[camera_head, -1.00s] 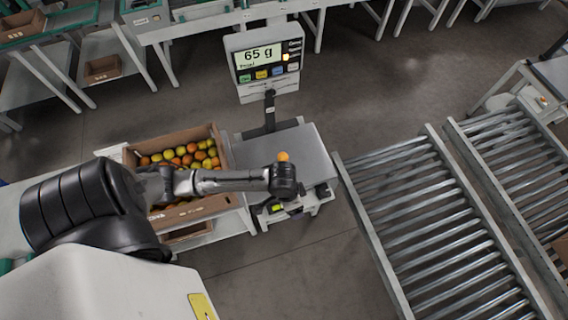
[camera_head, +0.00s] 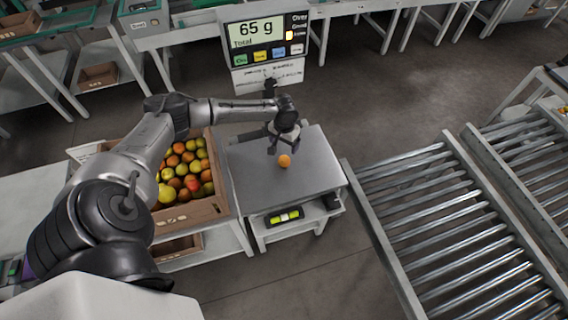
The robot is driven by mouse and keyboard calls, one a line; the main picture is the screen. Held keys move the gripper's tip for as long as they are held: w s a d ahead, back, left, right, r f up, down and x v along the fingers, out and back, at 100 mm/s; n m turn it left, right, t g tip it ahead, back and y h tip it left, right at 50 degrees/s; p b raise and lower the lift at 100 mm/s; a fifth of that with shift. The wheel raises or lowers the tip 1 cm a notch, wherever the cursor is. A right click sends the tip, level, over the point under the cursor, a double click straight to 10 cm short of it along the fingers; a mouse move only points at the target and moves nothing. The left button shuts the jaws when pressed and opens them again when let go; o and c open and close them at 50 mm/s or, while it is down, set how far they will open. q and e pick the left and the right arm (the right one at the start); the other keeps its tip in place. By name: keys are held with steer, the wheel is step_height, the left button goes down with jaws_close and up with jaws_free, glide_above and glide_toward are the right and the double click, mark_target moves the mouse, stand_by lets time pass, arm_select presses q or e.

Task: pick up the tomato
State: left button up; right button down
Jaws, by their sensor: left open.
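A single orange tomato (camera_head: 285,161) lies on the grey metal plate of the scale (camera_head: 312,184). My left gripper (camera_head: 279,151) hangs over the plate with its fingers pointing down, open and empty, just behind and slightly left of the tomato. From this angle I cannot tell its exact height or whether a finger touches the tomato. The scale's display (camera_head: 265,42) reads 65 g. My right gripper is not in view.
A cardboard box (camera_head: 196,212) of orange, yellow and green tomatoes stands left of the scale, under my left arm. Roller conveyors (camera_head: 440,220) lie to the right. Benches with shelves stand at the back. The plate around the tomato is otherwise clear.

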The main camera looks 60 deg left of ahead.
mark_target(285, 157)
arm_select(q)
step_height(285, 157, down, 5)
steer(key=shift+d+f+b, duration=0.1)
steer(key=shift+b, duration=0.45)
steer(key=shift+f+b, duration=1)
steer(key=shift+f, duration=1.65)
steer(key=c, duration=0.8)
steer(key=shift+r, duration=0.15)
